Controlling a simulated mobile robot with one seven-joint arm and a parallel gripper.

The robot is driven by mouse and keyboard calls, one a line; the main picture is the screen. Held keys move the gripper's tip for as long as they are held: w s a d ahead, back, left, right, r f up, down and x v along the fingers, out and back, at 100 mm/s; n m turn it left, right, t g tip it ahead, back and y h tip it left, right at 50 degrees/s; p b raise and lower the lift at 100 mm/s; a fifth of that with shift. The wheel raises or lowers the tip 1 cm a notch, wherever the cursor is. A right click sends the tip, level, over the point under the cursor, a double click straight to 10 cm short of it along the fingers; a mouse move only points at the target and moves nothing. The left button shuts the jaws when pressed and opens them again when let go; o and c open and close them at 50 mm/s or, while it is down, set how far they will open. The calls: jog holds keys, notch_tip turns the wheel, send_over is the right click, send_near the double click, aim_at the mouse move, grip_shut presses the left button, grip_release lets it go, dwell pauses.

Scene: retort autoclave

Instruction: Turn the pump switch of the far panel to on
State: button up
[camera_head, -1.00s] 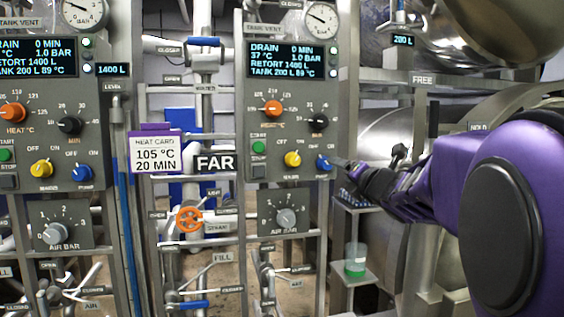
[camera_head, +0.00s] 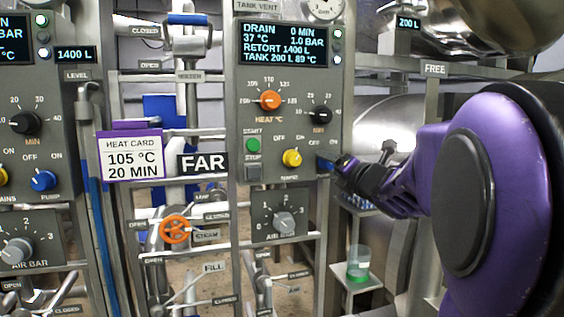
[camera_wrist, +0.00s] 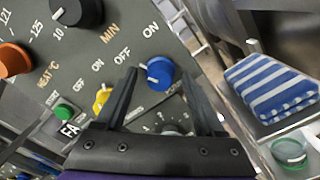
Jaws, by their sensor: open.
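The far panel (camera_head: 288,190) carries a FAR sign (camera_head: 203,162) at its left edge. Its pump switch is the blue knob (camera_wrist: 158,74) at the lower right, mostly hidden by my gripper in the head view (camera_head: 324,164). In the wrist view the knob's white mark points left, toward the OFF label, with ON above the knob. My gripper (camera_wrist: 158,86) is open, one finger on each side of the knob in that view. In the head view its tips (camera_head: 336,165) are at the knob; I cannot tell whether they touch it.
A yellow knob (camera_head: 292,158) sits left of the pump switch, with green start button (camera_head: 253,145) beyond. Below is the air bar dial (camera_head: 284,222). To the right a striped blue-and-white item (camera_wrist: 272,86) and a green-bottomed cup (camera_head: 358,262) sit on shelves.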

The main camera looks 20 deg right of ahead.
grip_shut()
dwell(0.4)
jog(key=shift+m, duration=0.3)
jog(key=m+p, duration=0.2)
jog(key=m, duration=0.9)
jog(key=shift+m, duration=0.3)
dwell(0.3)
